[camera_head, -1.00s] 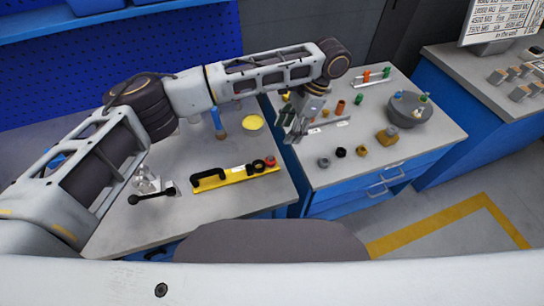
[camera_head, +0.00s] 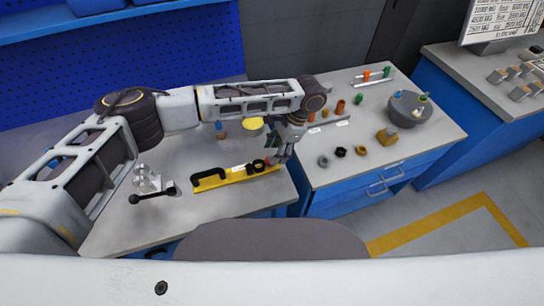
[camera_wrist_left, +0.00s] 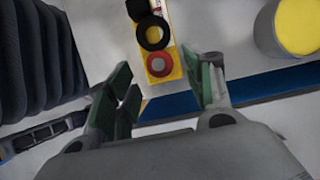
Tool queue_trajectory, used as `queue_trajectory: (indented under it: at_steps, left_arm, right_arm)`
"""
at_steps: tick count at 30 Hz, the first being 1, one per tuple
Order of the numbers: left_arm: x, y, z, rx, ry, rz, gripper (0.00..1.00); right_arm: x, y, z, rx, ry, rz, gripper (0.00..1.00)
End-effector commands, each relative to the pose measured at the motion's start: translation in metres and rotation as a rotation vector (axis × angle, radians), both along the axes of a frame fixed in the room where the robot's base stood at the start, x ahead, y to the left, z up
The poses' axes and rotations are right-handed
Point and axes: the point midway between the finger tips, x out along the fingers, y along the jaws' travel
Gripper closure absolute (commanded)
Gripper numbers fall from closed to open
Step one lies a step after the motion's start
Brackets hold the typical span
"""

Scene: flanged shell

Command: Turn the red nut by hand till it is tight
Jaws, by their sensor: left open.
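The red nut (camera_wrist_left: 158,64) sits at the end of the yellow tool bar (camera_head: 238,174) on the left bench. In the head view the nut is partly hidden by my left gripper (camera_head: 280,157). In the left wrist view the gripper's green-padded fingers are spread apart, with nothing between them. The nut shows just beyond the gap between the fingertips, apart from both. My right gripper is out of view.
A clear fixture with a black handle (camera_head: 152,195) is left of the bar. The right bench holds several nuts, plugs and a grey round bowl (camera_head: 405,108).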

Motion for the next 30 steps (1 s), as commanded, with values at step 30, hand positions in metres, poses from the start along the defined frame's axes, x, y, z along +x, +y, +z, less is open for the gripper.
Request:
queue_trajectory:
  at_steps: [30]
  left_arm:
    - [-0.005,0.013,-0.035,0.000,0.001,-0.001,0.82]
  right_arm:
    - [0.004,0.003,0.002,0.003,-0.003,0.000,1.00]
